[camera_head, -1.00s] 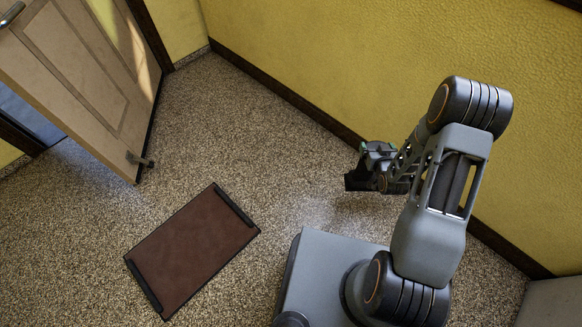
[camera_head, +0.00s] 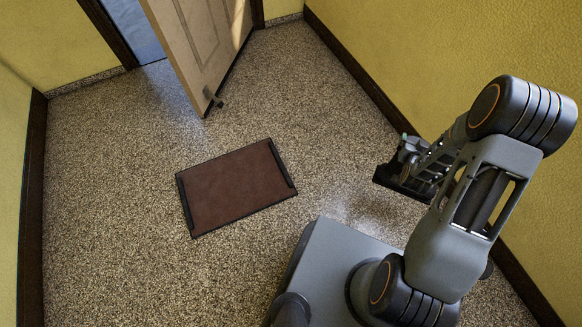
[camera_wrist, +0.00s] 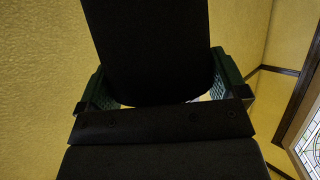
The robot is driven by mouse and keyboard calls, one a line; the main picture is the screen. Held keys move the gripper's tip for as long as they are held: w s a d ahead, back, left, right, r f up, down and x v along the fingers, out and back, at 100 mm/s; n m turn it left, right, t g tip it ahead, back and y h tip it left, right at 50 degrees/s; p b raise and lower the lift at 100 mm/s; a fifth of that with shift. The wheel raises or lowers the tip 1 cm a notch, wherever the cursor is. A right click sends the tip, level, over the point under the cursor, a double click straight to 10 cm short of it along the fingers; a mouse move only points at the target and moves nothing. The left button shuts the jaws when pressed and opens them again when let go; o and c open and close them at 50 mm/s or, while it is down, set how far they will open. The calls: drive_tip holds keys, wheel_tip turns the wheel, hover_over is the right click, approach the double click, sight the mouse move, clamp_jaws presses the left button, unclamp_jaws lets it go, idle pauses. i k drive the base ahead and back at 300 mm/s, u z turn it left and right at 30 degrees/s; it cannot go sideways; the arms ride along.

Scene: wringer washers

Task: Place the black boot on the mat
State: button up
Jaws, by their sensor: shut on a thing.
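The brown mat (camera_head: 236,188) with dark end strips lies flat on the floor, left of the middle in the head view. My gripper (camera_head: 408,157) is held out right of the mat, above the floor and apart from the mat. It is shut on the black boot (camera_head: 393,179), which shows only as a small dark shape under the gripper. In the wrist view the boot (camera_wrist: 150,45) is a large black form between the two green-padded fingers. Its full outline and tilt cannot be told there.
A tan door (camera_head: 200,45) stands ajar beyond the mat, its lower corner over the floor. Yellow walls with dark baseboards (camera_head: 350,75) bound the room on the left and right. The speckled floor (camera_head: 110,200) around the mat is clear.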

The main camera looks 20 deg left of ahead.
sight(230, 166)
drive_tip(key=u, duration=0.65)
drive_tip(key=k, duration=1)
drive_tip(key=u, duration=1.95)
drive_tip(key=i, duration=1.45)
drive_tip(key=z, duration=0.55)
drive_tip(key=i, duration=0.4)
drive_tip(key=z, duration=0.4)
